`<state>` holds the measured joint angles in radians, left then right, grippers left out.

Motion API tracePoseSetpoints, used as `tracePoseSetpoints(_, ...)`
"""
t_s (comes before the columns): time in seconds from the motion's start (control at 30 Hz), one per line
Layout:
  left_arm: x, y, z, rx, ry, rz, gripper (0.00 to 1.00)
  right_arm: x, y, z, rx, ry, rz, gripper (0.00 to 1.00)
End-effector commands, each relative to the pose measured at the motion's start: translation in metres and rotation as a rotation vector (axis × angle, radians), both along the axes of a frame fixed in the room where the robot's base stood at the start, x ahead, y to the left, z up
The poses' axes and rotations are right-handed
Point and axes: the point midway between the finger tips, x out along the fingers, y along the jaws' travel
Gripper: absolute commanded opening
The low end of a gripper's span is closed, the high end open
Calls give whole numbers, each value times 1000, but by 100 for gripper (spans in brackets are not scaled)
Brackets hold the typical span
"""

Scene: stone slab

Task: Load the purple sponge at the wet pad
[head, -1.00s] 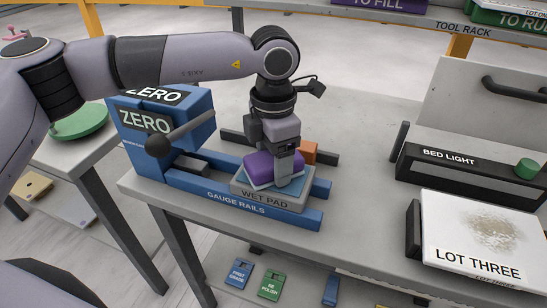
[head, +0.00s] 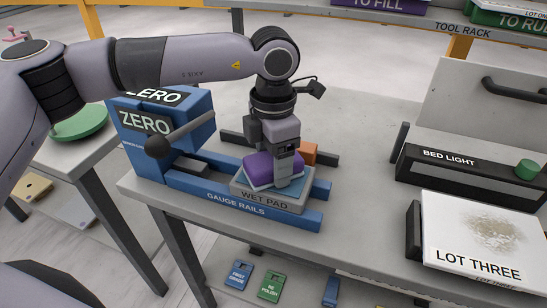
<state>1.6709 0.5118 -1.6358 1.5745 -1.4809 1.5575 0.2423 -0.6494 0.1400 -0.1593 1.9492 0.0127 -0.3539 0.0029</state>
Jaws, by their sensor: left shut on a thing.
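The purple sponge (head: 259,165) sits low over the wet pad, on or just above its blue top. The wet pad (head: 262,197) is a grey block with a light blue top, lying between the blue gauge rails (head: 240,207). My left gripper (head: 285,172) points down from above and is shut on the purple sponge; a finger covers the sponge's right part. Whether the sponge presses into the blue top cannot be told. My right gripper is not in view.
The blue ZERO block (head: 150,135) with a dark lever (head: 180,138) stands left of the pad. An orange block (head: 309,152) is close behind my gripper. The BED LIGHT box (head: 470,170) and LOT THREE slab (head: 475,240) lie right. The table between is clear.

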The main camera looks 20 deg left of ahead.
Motion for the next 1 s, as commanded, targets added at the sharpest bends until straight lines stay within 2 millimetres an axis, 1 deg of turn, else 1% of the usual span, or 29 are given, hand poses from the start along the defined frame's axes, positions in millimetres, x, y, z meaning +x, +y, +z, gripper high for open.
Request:
tracePoseSetpoints(0.2,0,0,20,-1,-2,0,43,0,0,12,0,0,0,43)
tracePoseSetpoints(0.73,1,-1,63,-2,-3,0,43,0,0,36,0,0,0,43)
tracePoseSetpoints(0.83,1,-1,69,-3,-4,0,43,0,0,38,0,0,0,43)
tracePoseSetpoints(1.0,1,-1,69,-2,-3,0,43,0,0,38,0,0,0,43)
